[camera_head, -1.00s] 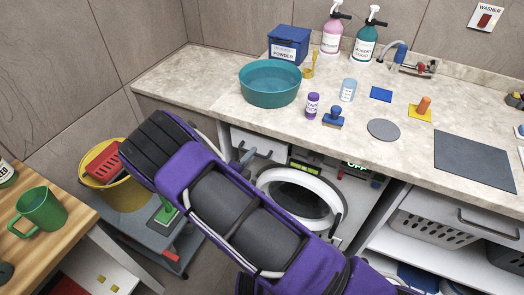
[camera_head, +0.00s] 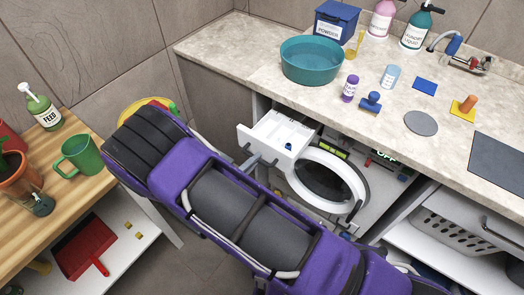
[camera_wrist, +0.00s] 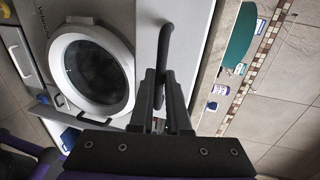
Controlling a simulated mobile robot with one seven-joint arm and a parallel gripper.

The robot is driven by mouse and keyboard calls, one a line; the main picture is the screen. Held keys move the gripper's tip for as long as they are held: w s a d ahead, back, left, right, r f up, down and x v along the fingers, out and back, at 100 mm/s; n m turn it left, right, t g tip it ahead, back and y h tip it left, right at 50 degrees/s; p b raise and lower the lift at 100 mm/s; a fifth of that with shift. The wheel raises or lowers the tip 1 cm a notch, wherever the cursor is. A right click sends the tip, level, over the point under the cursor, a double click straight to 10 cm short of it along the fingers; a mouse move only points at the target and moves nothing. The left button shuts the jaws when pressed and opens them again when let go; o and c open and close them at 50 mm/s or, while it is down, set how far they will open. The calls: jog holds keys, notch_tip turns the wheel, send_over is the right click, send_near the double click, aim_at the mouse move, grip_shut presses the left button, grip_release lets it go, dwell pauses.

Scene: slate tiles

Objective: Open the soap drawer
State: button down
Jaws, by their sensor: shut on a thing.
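The white soap drawer (camera_head: 270,124) sticks out from the washing machine's upper left, beside the round door, in the head view. Its open top shows compartments and a small blue part. My gripper (camera_head: 261,161) is at the drawer's front, shut on its grey handle. My purple arm hides what lies below and left of it. In the wrist view the two dark fingers (camera_wrist: 166,92) close around the dark bar handle (camera_wrist: 167,42). The washing machine (camera_head: 375,190) stands under the counter with its round door (camera_head: 328,187) shut.
The counter (camera_head: 330,105) above holds a teal basin (camera_head: 311,61), a blue powder box (camera_head: 336,22), bottles and small items. A wooden table (camera_head: 45,195) with a green mug (camera_head: 79,156) is at left. Shelves with a grey basket (camera_head: 455,232) stand at right. Some floor shows between.

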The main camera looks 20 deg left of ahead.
jog(key=shift+s+a, duration=0.2)
jog(key=shift+s, duration=0.25)
jog(key=c, duration=0.9)
grip_release()
jog(key=v, duration=1.7)
jog(key=shift+s, duration=0.25)
